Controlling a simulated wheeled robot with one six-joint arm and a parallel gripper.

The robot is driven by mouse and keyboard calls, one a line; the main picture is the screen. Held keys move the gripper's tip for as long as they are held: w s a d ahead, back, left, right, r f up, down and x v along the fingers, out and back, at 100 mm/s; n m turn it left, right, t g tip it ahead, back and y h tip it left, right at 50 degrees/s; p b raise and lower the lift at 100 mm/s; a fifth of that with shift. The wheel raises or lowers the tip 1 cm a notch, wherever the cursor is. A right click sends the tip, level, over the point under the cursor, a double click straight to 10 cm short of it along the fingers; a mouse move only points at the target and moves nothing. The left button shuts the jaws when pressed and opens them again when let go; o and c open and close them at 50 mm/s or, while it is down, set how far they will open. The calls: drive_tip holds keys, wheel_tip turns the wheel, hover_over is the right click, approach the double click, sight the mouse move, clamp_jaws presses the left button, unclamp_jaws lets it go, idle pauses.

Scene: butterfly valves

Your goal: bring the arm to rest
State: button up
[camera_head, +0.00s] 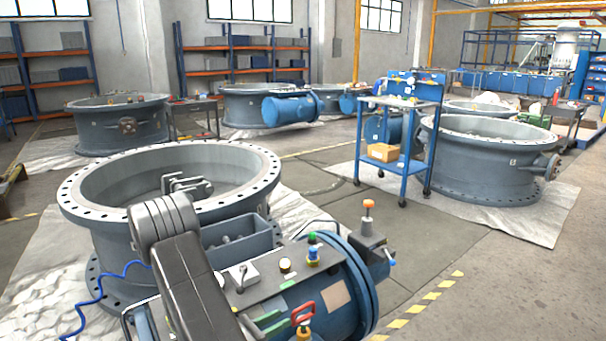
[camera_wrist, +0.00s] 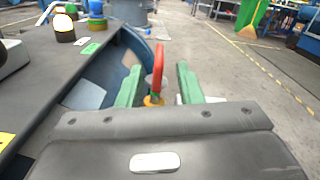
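My gripper (camera_wrist: 158,82) is open, with its two green fingers apart in the wrist view. A red-handled lever (camera_wrist: 158,62) with a yellow base stands between or just beyond the fingers, with a gap to each one. In the head view my gripper (camera_head: 277,322) is low in the picture, just left of the red lever (camera_head: 303,311), and my dark arm hides part of it. The lever is by the large blue actuator (camera_head: 335,290). I see nothing held in the fingers.
The actuator's dark panel (camera_head: 255,290) carries coloured buttons and a lamp. A large flanged valve ring (camera_head: 105,240) stands behind my arm, with a grey bin (camera_head: 238,240) beside it. A blue cart (camera_head: 395,172) stands farther back. Open floor (camera_head: 490,290) lies to the right.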

sight(295, 322)
drive_tip(key=v, duration=0.5)
drive_tip(key=b+x, duration=0.2)
drive_tip(key=x, duration=1.1)
drive_tip(key=shift+w+d, duration=0.2)
drive_tip(key=shift+d, duration=0.15)
wheel_tip(295, 322, down, 4)
drive_tip(key=b, duration=0.2)
drive_tip(key=shift+f+b, duration=0.1)
drive_tip(key=shift+b, duration=0.25)
drive_tip(key=p+v, duration=0.3)
drive_tip(key=v, duration=1)
drive_tip(key=shift+s+a, duration=0.2)
drive_tip(key=shift+a, duration=0.15)
drive_tip(key=shift+d, duration=0.1)
